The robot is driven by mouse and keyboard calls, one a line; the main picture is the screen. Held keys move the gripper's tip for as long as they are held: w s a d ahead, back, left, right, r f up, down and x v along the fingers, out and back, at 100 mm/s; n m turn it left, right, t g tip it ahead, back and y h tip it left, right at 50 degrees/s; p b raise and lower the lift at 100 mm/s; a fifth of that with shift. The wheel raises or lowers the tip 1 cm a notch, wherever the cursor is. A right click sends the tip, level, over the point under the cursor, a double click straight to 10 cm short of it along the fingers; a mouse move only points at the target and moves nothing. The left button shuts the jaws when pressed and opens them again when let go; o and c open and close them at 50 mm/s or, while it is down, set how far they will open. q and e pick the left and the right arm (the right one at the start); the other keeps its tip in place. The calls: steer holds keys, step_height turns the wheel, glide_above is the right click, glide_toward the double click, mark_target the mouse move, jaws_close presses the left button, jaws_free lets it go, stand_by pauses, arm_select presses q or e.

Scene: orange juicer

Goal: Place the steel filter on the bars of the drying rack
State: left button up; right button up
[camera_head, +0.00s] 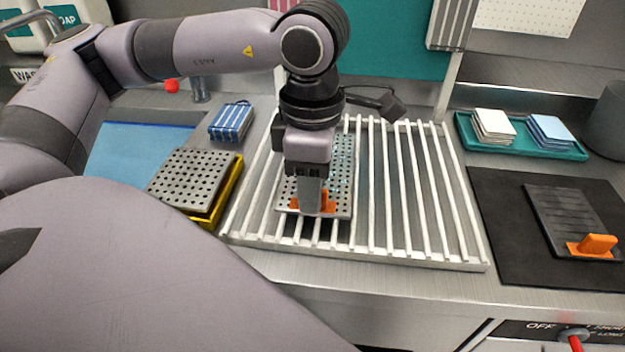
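The steel filter (342,180) is a grey perforated plate with an orange tab (328,203) at its near end. It lies on or just over the bars at the left part of the white drying rack (415,195); I cannot tell whether its whole underside touches them. My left gripper (311,200) points down at the tab. Its near finger covers the middle of the tab, and orange shows on both sides. It looks shut on the tab, with the far finger hidden. The gripper and wrist cover part of the plate's left side. My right gripper is not in view.
A dark perforated plate (190,180) on a yellow tray (229,195) stands close left of the rack. A black mat (510,240) with a dark orange-tabbed piece (565,215) lies right. A teal tray (510,147) holds stacked pads behind it. The rack's right bars are bare.

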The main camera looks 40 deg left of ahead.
arm_select(q)
steer(key=shift+r, duration=0.15)
step_height(320, 180, up, 12)
steer(key=p, duration=0.1)
stand_by(0.5)
steer(key=shift+s, duration=0.1)
stand_by(0.4)
